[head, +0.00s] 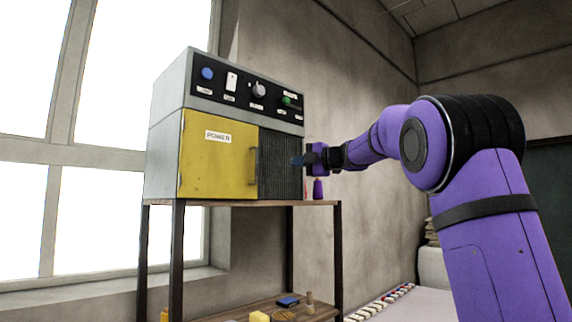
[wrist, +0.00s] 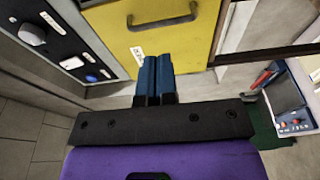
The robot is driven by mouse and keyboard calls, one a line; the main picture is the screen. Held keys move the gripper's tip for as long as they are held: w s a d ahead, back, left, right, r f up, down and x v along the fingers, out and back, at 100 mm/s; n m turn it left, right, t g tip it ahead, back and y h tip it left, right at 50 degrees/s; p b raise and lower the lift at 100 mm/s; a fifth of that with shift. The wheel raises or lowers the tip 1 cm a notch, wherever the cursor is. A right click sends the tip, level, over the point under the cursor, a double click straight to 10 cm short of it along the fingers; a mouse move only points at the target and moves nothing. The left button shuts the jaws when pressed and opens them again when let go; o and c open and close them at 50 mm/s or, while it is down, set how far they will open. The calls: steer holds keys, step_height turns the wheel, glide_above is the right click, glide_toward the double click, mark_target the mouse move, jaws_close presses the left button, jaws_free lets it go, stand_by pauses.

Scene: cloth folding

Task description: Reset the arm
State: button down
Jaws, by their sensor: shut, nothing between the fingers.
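My purple arm reaches in from the right in the head view. The door appears shut, and I cannot tell whether the fingers touch the machine.
The machine has a black control panel (head: 245,93) with knobs and a switch. It stands on a wooden shelf (head: 250,202) with dark legs. A purple cup (head: 318,189) stands at the shelf's right end. Several small items lie on the lower shelf. A window is on the left.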

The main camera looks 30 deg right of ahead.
steer(key=shift+s+d, duration=0.25)
steer(key=shift+d, duration=0.15)
steer(key=s+f+m+t+h, duration=0.3)
steer(key=s+m+h, duration=0.9)
steer(key=m, duration=0.4)
steer(key=s+a+f+m+g+y, duration=0.1)
steer(key=s+a+f+g, duration=0.3)
steer(key=s+f, duration=0.6)
steer(key=s+a+f+m+g+y, duration=0.1)
steer(key=s+a+f+m+g, duration=0.3)
steer(key=s+f, duration=0.7)
steer(key=s+a+f+m+g+y, duration=0.1)
steer(key=s+a+f+m+g, duration=0.2)
steer(key=s+f, duration=0.7)
steer(key=shift+s+a+f+g, duration=0.15)
steer(key=shift+s+a+g, duration=0.3)
steer(key=shift+g, duration=0.75)
